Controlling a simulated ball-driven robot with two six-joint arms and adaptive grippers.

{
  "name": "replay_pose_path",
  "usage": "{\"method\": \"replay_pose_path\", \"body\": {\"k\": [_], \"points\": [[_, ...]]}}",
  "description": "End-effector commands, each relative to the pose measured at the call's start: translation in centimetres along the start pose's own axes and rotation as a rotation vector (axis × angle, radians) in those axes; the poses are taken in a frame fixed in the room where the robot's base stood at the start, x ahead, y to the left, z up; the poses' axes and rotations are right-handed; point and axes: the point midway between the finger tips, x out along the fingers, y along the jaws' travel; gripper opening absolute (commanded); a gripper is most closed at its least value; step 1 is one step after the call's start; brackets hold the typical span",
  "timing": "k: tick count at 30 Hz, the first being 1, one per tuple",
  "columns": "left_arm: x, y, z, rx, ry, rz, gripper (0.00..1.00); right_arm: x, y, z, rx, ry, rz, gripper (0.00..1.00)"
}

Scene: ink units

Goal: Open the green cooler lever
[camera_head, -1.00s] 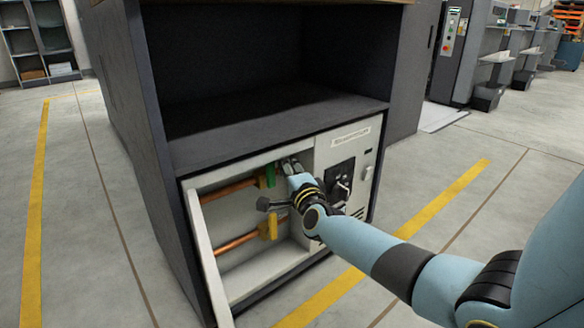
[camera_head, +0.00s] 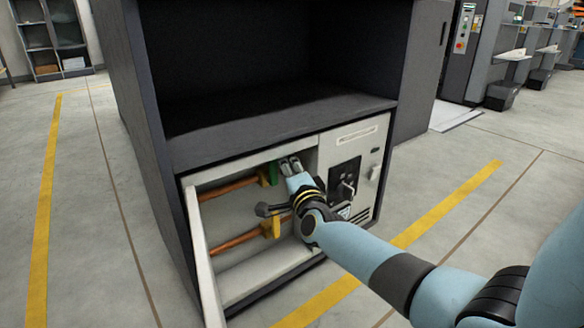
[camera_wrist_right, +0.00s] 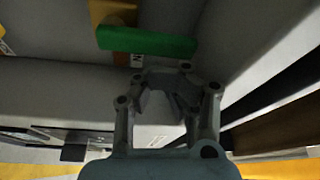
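The green lever (camera_head: 273,173) sits at the upper right inside the open white compartment (camera_head: 235,284) of the cabinet, on the upper copper pipe. It is partly hidden in the head view. In the right wrist view the green lever (camera_wrist_right: 148,42) lies crosswise, just beyond the fingertips, with a yellow part behind it. My right gripper (camera_head: 290,164) reaches into the compartment beside the lever's right side.
The compartment's white door (camera_head: 203,262) hangs open at the left. A panel with a black switch (camera_head: 344,184) is right of the opening. The dark shelf (camera_head: 270,128) overhangs above.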

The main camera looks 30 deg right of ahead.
Motion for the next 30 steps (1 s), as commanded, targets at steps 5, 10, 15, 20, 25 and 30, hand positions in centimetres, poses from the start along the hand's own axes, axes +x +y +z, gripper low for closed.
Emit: {"method": "replay_pose_path", "body": {"k": [5, 10, 15, 20, 25, 30], "points": [[-0.1, 0.1, 0.7, 0.000, -0.001, 0.001, 0.40, -0.1, -0.1, 0.4, -0.027, -0.001, -0.009, 0.00], [-0.4, 0.1, 1.0, -0.001, -0.003, 0.001, 0.40, -0.1, -0.2, 0.5, -0.032, -0.001, -0.011, 0.00], [-0.4, 0.1, 0.9, -0.001, -0.001, 0.001, 0.40, -0.1, -0.2, 0.4, -0.031, 0.000, -0.011, 0.00], [-0.3, 0.1, 0.7, -0.001, 0.002, 0.000, 0.40, -0.1, -0.2, 0.4, -0.031, 0.000, -0.011, 0.00], [-0.1, 0.1, 0.3, -0.001, 0.010, 0.000, 0.40, -0.1, -0.2, 0.4, -0.031, 0.000, -0.011, 0.00], [0.1, 0.0, -0.1, -0.001, 0.017, -0.001, 0.40, -0.1, -0.2, 0.4, -0.031, 0.000, -0.011, 0.00]]}}
